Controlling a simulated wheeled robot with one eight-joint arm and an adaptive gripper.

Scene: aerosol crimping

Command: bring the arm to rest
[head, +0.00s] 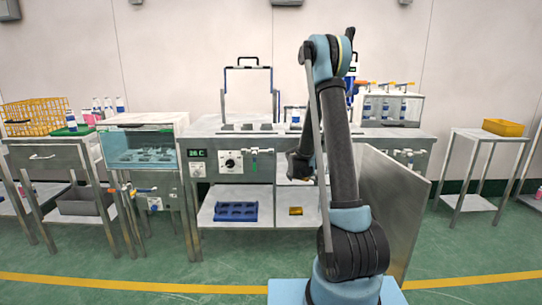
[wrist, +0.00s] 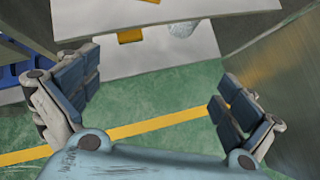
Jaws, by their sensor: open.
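My gripper (wrist: 158,98) shows in the wrist view with its two blue-padded fingers spread wide apart. It is open, with nothing between the fingers but green floor and a yellow line beyond. In the head view my arm rises from its base at the lower right of centre and bends at the top. My gripper (head: 301,166) hangs at the front of the steel bench, partly hidden behind the arm.
A steel bench (head: 235,142) stands behind the arm, with a blue tray (head: 236,211) and a yellow box (head: 296,211) on its lower shelf. A grey panel (head: 397,205) stands close on the right. A glass-fronted bath (head: 143,150) is at left. Floor (head: 130,255) in front is clear.

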